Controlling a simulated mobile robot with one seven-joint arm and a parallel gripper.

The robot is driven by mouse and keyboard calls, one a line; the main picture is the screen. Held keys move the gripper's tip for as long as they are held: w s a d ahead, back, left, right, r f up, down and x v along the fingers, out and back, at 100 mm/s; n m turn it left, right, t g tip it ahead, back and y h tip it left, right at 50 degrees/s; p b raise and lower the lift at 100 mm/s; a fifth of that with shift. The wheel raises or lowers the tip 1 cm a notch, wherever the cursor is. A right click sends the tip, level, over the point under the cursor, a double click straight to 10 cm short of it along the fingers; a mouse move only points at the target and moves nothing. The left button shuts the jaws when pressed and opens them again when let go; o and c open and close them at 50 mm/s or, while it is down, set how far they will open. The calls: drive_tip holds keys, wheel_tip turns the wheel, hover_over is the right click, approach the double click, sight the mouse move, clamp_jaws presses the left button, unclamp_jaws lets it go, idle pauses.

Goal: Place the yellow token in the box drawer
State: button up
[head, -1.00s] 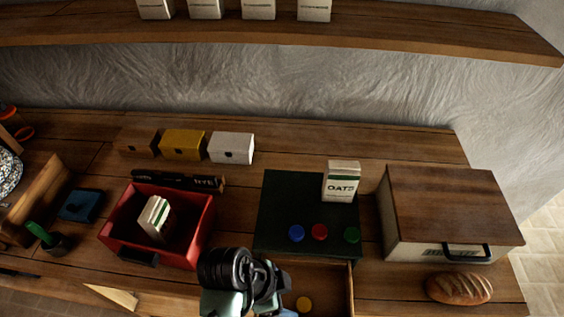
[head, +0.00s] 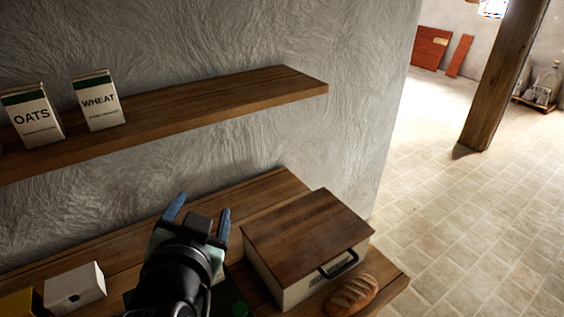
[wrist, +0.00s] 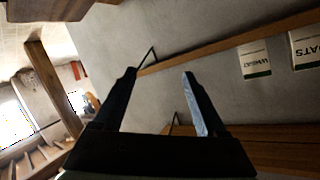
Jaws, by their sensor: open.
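The yellow token is not in view in either current picture. The open drawer in front of the dark green box is also out of view. A dim strip of the dark green box (head: 240,285) shows behind my arm, with a green token (head: 240,308) on it. My gripper (head: 200,208) is raised above the counter, in front of the wall, with its fingers apart. In the wrist view my gripper (wrist: 158,75) is open, with nothing between the fingers.
A wood-lidded box (head: 305,235) with a dark handle stands right of my gripper, beside a bread loaf (head: 353,295). A wall shelf (head: 220,110) holds oats (head: 35,118) and wheat (head: 100,102) packets. A small white box (head: 75,288) is left. Open tiled floor lies right.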

drive_tip(key=d+r+n+t, duration=0.1)
drive_tip(key=d+r+t, duration=0.2)
drive_tip(key=r, duration=0.6)
drive_tip(key=d+r+n+t, duration=0.1)
drive_tip(key=d+r+t, duration=0.2)
drive_tip(key=r, duration=0.6)
drive_tip(key=s+d+r+n+t+h, duration=0.1)
drive_tip(key=s+d+r+t, duration=0.2)
drive_tip(key=s+r, duration=0.2)
drive_tip(key=s+d+r+n+t, duration=0.1)
drive_tip(key=s+d+r+t, duration=0.2)
drive_tip(key=r, duration=0.9)
drive_tip(key=s+t, duration=0.1)
drive_tip(key=s, duration=0.1)
drive_tip(key=shift+s+d+h, duration=0.3)
drive_tip(key=shift+s+h, duration=0.05)
drive_tip(key=shift+h, duration=0.05)
drive_tip(key=shift+f, duration=0.2)
